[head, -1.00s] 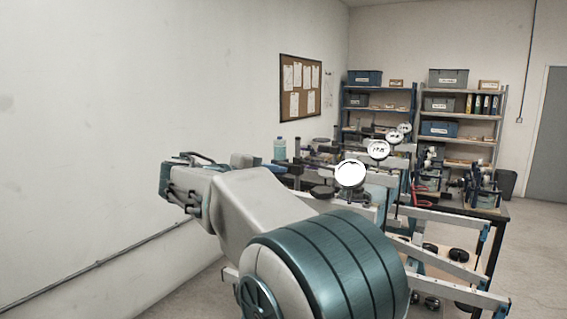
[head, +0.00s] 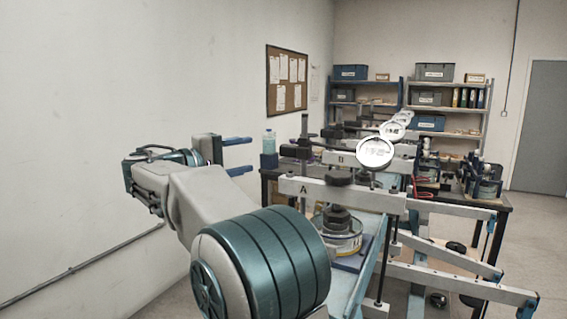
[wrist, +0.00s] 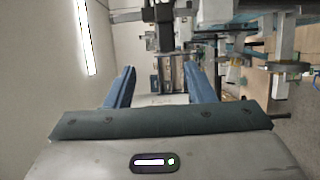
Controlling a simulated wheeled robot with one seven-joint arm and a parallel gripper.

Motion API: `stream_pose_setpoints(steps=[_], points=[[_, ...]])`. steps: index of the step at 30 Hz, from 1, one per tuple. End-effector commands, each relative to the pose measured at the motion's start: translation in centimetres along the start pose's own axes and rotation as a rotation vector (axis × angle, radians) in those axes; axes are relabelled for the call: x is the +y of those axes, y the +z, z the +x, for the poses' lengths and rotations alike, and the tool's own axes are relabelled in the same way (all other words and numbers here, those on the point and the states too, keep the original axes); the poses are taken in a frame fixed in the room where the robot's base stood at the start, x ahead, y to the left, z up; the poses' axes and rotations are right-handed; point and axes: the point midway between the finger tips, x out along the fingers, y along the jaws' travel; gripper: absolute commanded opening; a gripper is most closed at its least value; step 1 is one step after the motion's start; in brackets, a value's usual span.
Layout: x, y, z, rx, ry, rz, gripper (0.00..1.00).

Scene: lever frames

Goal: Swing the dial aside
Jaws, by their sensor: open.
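The nearest dial (head: 375,153) is a round white gauge face above the right part of the pale beam marked A (head: 340,195). More dials stand in a row behind it, partly overlapping. My gripper (head: 248,156) is open and empty, left of the beam and clear of it. Its two blue fingers point right in the head view. In the wrist view my gripper (wrist: 159,78) shows its fingers apart with nothing between them. I cannot make out the nearest dial in the wrist view.
A black knob (head: 340,178) and black post stand on the beam, left of the dial. A round tin (head: 340,240) sits under it. A bottle (head: 269,142) stands at the bench's far left. Long pale levers (head: 450,250) stick out at right. Free room lies along the left wall.

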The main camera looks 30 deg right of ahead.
Motion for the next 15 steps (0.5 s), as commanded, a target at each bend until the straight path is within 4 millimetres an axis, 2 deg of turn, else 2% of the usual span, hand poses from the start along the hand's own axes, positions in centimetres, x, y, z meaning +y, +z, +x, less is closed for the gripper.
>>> stream_pose_setpoints(steps=[2,8,15], points=[[-1.1,0.1,0.1,-0.003,0.0,0.0,0.49],[-1.0,0.2,1.6,-0.009,0.0,0.0,0.49],[-0.8,0.4,6.5,-0.014,0.0,-0.002,0.49]])
